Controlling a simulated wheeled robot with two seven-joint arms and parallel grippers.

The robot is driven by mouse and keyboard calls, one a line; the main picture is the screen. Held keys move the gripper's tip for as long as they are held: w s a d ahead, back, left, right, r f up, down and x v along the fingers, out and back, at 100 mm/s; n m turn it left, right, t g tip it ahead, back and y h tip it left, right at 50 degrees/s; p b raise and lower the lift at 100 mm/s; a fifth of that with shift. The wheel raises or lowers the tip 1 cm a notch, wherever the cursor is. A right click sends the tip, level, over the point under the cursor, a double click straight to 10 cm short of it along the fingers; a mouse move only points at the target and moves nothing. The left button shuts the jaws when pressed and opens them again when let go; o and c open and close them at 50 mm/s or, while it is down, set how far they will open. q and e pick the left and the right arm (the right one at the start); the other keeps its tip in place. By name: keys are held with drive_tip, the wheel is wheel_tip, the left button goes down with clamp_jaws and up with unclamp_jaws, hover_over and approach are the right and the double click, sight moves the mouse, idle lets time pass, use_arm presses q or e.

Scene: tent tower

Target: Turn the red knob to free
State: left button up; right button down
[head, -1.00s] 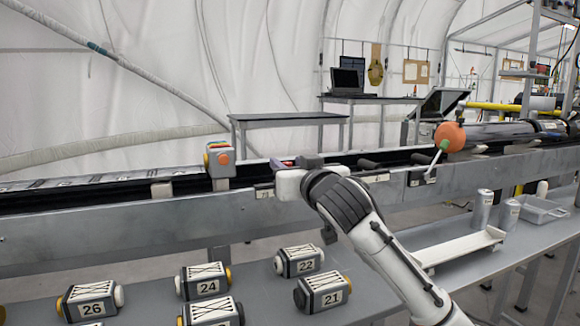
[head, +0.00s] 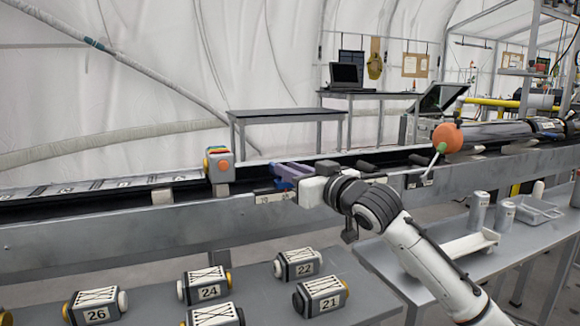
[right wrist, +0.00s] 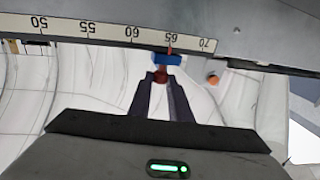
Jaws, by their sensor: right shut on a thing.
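The red knob (right wrist: 160,76) shows in the right wrist view as a small brownish-red piece between my fingertips, just below a blue slider block (right wrist: 167,60) on the scale. My right gripper (right wrist: 161,82) is shut on the knob. A thin red line on the slider stands at about 65 on the scale. In the head view my right gripper (head: 280,170) reaches to the rail with its purplish fingers pointing left; the knob is hidden there. My left gripper is not in view.
The scale strip (right wrist: 110,33) runs along the metal rail (head: 120,235). A block with an orange button (head: 222,167) stands left of my gripper, an orange ball on a lever (head: 447,138) to the right. Numbered blocks (head: 322,296) lie on the front table.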

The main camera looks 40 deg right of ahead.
drive_tip(key=c, duration=1.6)
unclamp_jaws()
drive_tip(key=shift+c, duration=0.2)
drive_tip(key=shift+s, duration=0.15)
drive_tip(key=s, duration=1)
drive_tip(key=shift+a, duration=0.15)
